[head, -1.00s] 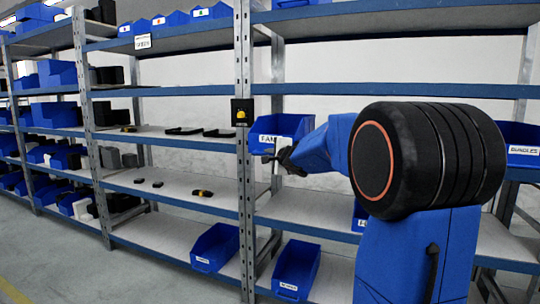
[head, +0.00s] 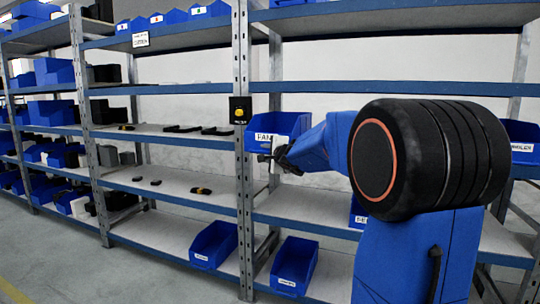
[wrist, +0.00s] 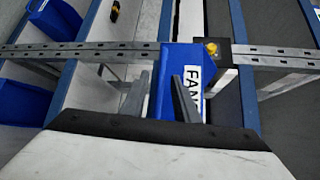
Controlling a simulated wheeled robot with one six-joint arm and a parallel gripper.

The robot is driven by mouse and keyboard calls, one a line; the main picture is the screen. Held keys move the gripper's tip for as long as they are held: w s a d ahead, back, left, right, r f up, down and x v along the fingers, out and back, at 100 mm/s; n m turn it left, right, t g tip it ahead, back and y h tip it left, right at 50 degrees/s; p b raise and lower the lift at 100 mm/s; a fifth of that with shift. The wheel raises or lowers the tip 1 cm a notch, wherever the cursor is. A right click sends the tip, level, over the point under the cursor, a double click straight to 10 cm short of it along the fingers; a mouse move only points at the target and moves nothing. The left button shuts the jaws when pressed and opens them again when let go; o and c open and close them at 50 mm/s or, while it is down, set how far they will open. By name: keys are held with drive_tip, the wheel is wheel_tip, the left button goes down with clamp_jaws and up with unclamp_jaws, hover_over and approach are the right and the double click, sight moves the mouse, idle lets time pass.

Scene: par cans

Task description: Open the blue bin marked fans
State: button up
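The blue bin marked FANS (head: 285,122) sits on a middle shelf just right of a grey upright post. Its white label is partly hidden by my gripper in the head view. My gripper (head: 268,158) is at the bin's front, low near the label. In the wrist view, the two grey fingers (wrist: 163,76) stand apart, with the blue bin (wrist: 167,108) seen between them. The right finger overlaps the label's edge. I cannot tell whether either finger touches the bin.
A yellow knob on a black box (head: 240,110) is mounted on the post (head: 243,190), close left of the bin. Shelf boards run above and below the bin. Other blue bins (head: 214,243) stand on the lowest shelf, and one (head: 522,138) at right.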

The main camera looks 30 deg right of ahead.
drive_tip(key=s+a+r, duration=0.1)
drive_tip(key=s, duration=0.7)
drive_tip(key=s+a+r, duration=0.1)
drive_tip(key=s, duration=0.8)
drive_tip(key=shift+r, duration=0.25)
drive_tip(key=s+a+f+n+g+y, duration=0.3)
drive_tip(key=s+a+f+n, duration=0.3)
drive_tip(key=a, duration=0.4)
drive_tip(key=s+a+f+n+g+y, duration=0.25)
drive_tip(key=s+a+f+n, duration=0.45)
drive_tip(key=a, duration=0.4)
drive_tip(key=s+d+f+n+g+h, duration=0.1)
drive_tip(key=s+f+n+g+h, duration=0.1)
drive_tip(key=s+f, duration=0.5)
drive_tip(key=s+d+f+n+g+h, duration=0.1)
drive_tip(key=s+f+n+g, duration=0.3)
drive_tip(key=s, duration=0.8)
wheel_tip(320, 180, down, 4)
drive_tip(key=shift+s+d+f+n+h, duration=0.2)
drive_tip(key=shift+n+h, duration=0.25)
drive_tip(key=shift+n, duration=0.55)
